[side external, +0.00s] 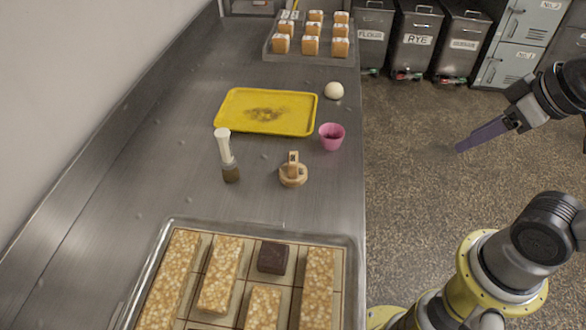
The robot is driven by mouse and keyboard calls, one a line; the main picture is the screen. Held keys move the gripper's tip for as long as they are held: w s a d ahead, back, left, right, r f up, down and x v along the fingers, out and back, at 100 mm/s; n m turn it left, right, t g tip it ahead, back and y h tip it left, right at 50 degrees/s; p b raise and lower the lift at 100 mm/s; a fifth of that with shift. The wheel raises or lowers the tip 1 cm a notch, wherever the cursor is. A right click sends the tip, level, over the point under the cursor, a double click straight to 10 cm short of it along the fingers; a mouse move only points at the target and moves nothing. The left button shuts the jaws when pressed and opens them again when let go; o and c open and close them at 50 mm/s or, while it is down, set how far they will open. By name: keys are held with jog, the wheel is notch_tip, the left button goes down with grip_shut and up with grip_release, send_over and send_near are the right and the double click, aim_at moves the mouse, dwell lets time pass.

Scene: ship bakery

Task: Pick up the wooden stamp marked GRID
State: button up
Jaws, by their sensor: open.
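A small round wooden stamp (293,178) with an upright handle stands on the steel counter, right of the brush and below the pink cup. It looks like the only stamp in view; any marking on it is too small to read. My gripper (459,149) is at the right, out over the floor beyond the counter's edge, well apart from the stamp. Its dark fingers point left and down. It is open and holds nothing.
A brush (227,158) stands left of the stamp. A pink cup (332,136), a yellow tray (231,96) and a pale ball (334,91) lie behind it. A metal-rimmed tray (352,265) of bars is in front. Bare counter (120,185) lies left.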

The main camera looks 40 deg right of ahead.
dwell(0.4)
jog(key=o, duration=0.8)
